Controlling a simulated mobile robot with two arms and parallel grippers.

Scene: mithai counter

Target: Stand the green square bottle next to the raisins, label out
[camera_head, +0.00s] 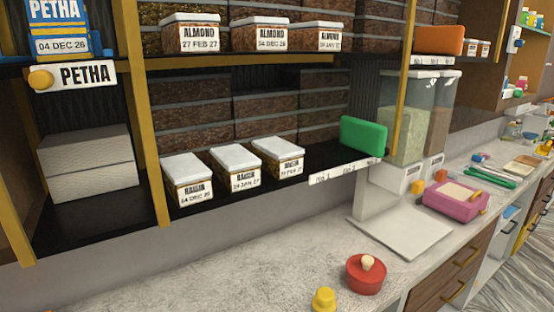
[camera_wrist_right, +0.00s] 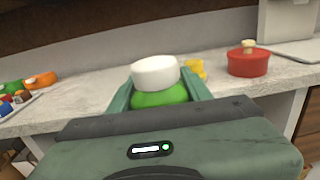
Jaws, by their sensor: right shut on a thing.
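In the right wrist view, my right gripper (camera_wrist_right: 157,92) is shut on a green bottle (camera_wrist_right: 160,97) with a wide white cap (camera_wrist_right: 155,72). The cap faces away from me, and the bottle's lower part and any label are hidden. In the head view, three white-lidded raisin boxes (camera_head: 187,179) (camera_head: 235,167) (camera_head: 278,157) stand in a row on the lower black shelf, labels facing out. Neither gripper shows in the head view.
A green block (camera_head: 363,137) stands at the shelf's right end, with a short bare stretch between it and the raisins. Almond boxes (camera_head: 257,34) fill the shelf above. A yellow post (camera_head: 145,120) bounds the left. A red pot (camera_head: 366,274) sits on the counter (camera_head: 260,275).

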